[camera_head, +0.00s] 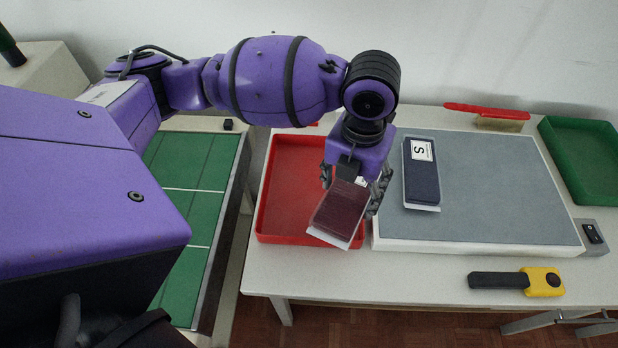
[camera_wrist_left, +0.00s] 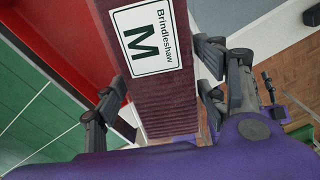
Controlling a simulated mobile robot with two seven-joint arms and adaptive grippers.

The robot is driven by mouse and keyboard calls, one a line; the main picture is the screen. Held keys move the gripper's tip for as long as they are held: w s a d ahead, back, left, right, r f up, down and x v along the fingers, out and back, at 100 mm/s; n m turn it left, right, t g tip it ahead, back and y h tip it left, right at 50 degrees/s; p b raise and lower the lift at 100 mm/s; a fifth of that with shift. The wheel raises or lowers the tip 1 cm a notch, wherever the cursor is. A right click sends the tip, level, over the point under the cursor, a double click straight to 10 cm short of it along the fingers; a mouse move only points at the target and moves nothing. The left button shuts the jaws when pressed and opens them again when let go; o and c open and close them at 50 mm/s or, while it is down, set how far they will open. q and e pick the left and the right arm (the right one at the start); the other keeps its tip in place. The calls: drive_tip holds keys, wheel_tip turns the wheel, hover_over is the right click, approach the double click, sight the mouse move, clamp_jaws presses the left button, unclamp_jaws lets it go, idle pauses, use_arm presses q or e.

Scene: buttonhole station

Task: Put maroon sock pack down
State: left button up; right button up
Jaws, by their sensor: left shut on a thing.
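The maroon sock pack (camera_head: 341,208) is in my left gripper (camera_head: 355,200), one finger on each side of it. It is tilted and held over the right part of the red tray (camera_head: 262,224). In the left wrist view the pack (camera_wrist_left: 160,98) shows ribbed maroon knit and a white label reading "Brindleshaw M". The fingers of the left gripper (camera_wrist_left: 155,105) are on both sides of it there. I cannot tell the exact height of the pack above the tray. My right gripper is not in view.
A grey pad (camera_head: 490,190) carries a navy sock pack (camera_head: 421,185) labelled S. A red-handled brush (camera_head: 488,112), a green tray (camera_head: 575,140) and a yellow-and-black tool (camera_head: 520,281) lie around it. A green panelled surface (camera_head: 190,205) is at left.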

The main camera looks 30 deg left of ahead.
use_arm(q)
drive_tip(key=w+a+f, duration=0.3)
drive_tip(key=a, duration=0.3)
approach(313, 190)
drive_tip(key=shift+s+d+f, duration=0.2)
drive_tip(key=shift+d+f, duration=0.05)
drive_tip(key=shift+d, duration=0.15)
drive_tip(key=shift+s+d+f, duration=0.2)
drive_tip(key=shift+d, duration=0.2)
drive_tip(key=shift+w+a+f, duration=0.25)
drive_tip(key=shift+a+f, duration=0.3)
drive_tip(key=shift+f, duration=0.15)
drive_tip(key=shift+w+a+f, duration=0.1)
drive_tip(key=shift+a+f, duration=0.1)
drive_tip(key=shift+f, duration=1.5)
drive_tip(key=shift+f, duration=0.1)
drive_tip(key=shift+f, duration=0.15)
drive_tip(key=o, duration=1.3)
drive_tip(key=shift+c, duration=0.2)
